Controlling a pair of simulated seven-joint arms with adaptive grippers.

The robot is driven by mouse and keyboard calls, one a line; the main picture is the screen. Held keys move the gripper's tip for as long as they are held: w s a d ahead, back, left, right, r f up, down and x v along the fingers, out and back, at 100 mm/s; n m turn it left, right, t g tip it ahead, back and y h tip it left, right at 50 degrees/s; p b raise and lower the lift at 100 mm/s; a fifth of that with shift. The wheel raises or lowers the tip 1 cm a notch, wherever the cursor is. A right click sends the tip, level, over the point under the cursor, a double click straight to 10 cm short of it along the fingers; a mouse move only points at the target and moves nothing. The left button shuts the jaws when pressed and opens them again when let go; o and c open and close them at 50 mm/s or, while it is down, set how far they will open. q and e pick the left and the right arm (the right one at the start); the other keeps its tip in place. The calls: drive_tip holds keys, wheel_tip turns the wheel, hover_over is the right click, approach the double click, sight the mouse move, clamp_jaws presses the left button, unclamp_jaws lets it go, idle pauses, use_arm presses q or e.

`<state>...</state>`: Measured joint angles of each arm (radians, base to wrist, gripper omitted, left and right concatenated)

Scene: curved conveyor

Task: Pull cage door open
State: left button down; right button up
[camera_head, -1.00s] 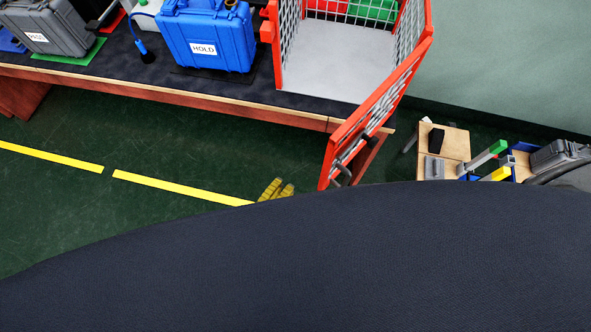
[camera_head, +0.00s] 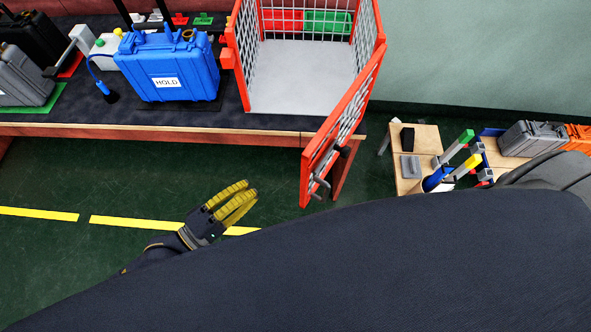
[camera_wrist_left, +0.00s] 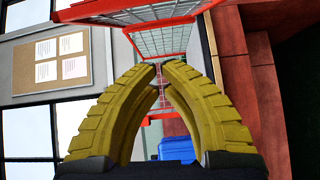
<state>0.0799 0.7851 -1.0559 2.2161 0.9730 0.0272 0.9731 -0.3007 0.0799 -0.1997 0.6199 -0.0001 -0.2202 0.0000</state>
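The red-framed mesh cage (camera_head: 245,85) stands on the bench. Its door (camera_head: 312,160) stands swung out from the cage front, past the bench edge, with a metal handle (camera_head: 320,186) near its lower end. The cage front is open and its pale floor shows empty. My left gripper (camera_head: 250,188), with yellow ribbed fingers, is over the green floor, left of the door and apart from it. In the left wrist view its fingertips (camera_wrist_left: 160,66) nearly meet with nothing held; red mesh panels (camera_wrist_left: 160,38) show beyond them. My right gripper is out of view.
A blue case (camera_head: 180,65) marked HOLD sits left of the cage, with a grey case (camera_head: 25,80) further left. A small wooden table (camera_head: 425,140) with tools stands at right. A large dark shape covers the lower picture. Floor left of the door is clear.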

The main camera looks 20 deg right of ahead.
use_arm(q)
drive_tip(key=w+d, duration=0.1)
drive_tip(key=d, duration=1)
drive_tip(key=shift+w+d+r+n, duration=0.15)
drive_tip(key=shift+d+r+n, duration=0.05)
drive_tip(key=shift+d+n, duration=0.15)
idle(0.4)
